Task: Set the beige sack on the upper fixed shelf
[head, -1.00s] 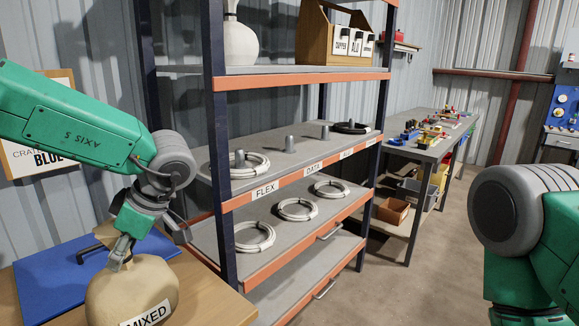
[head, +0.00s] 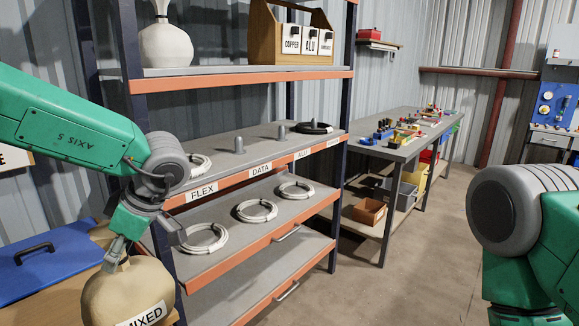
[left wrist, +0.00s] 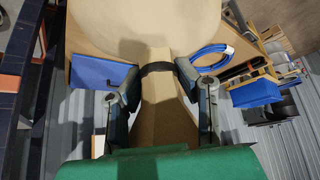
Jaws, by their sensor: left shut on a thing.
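The beige sack (head: 128,290), labelled MIXED, hangs upright from my left gripper (head: 120,252) at the lower left of the head view. In the left wrist view, the fingers of my left gripper (left wrist: 158,85) are shut on the sack's neck by a dark band, and the sack's body (left wrist: 150,22) fills the top. The upper shelf (head: 240,82), with an orange front edge, is above and to the right of the sack. My right gripper is out of view; only part of my right arm shows.
A white sack (head: 165,45) and a wooden carrier (head: 292,38) stand on the upper shelf, with a bare gap between them. A dark rack post (head: 130,60) rises near my left arm. Cable coils (head: 256,210) lie on lower shelves. A blue lid-like object (head: 45,265) is at left.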

